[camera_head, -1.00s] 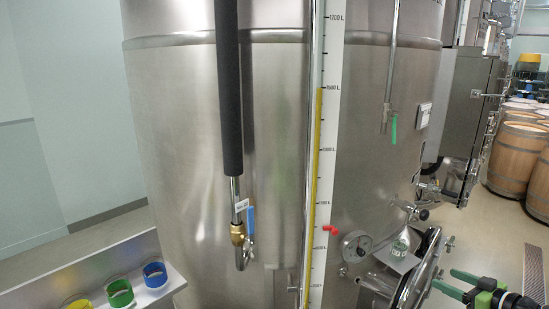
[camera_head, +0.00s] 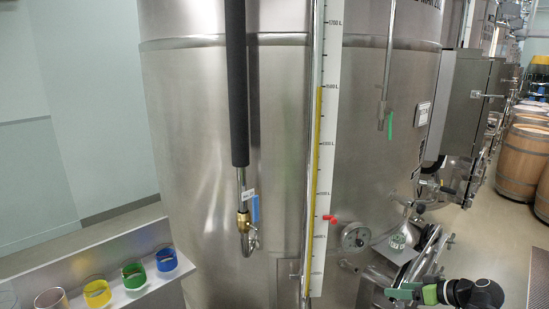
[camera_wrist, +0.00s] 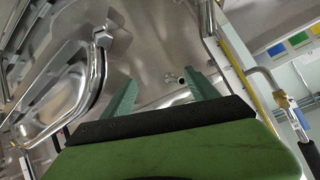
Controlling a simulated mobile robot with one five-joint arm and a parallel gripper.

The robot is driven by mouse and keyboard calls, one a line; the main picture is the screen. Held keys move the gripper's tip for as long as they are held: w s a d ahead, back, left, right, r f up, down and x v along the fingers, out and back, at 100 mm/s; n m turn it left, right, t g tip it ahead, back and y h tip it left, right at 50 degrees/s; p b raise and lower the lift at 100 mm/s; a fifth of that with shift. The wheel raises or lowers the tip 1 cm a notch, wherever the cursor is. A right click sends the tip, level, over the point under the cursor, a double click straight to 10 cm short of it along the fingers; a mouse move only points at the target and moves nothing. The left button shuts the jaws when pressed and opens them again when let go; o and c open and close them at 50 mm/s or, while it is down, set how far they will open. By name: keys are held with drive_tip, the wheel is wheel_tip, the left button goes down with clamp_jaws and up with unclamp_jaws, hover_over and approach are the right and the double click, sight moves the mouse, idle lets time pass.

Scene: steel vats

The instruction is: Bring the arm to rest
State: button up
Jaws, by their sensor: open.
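My gripper (camera_head: 403,291) is at the lower right of the head view, in front of the steel vat (camera_head: 200,120) and close to its lower fittings. In the wrist view, its two green fingers stand wide apart with nothing between them (camera_wrist: 163,92). The gripper is open and empty. My forearm reaches in from the lower right.
The vat carries a level gauge (camera_head: 319,170), a red handle (camera_head: 330,218), a round dial (camera_head: 355,236) and a hanging pipe with a blue-handled valve (camera_head: 255,208). A shelf (camera_head: 75,259) holds several coloured cups at lower left. Barrels (camera_head: 519,160) stand at right.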

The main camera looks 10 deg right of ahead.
drive_tip(key=w+a+f+g+h, duration=0.2)
drive_tip(key=a+f+g, duration=0.15)
drive_tip(key=a, duration=0.85)
drive_tip(key=w+a+f+m+g+h, duration=0.1)
drive_tip(key=a+f+g, duration=0.25)
drive_tip(key=a, duration=0.95)
drive_tip(key=w+a+f+g+h, duration=0.2)
drive_tip(key=a+f+g, duration=0.15)
drive_tip(key=a, duration=0.85)
wheel_tip(320, 180, down, 8)
drive_tip(key=b, duration=0.7)
drive_tip(key=shift+s+d+m+b, duration=0.15)
drive_tip(key=shift+d+m+b, duration=0.15)
drive_tip(key=shift+d+b, duration=0.1)
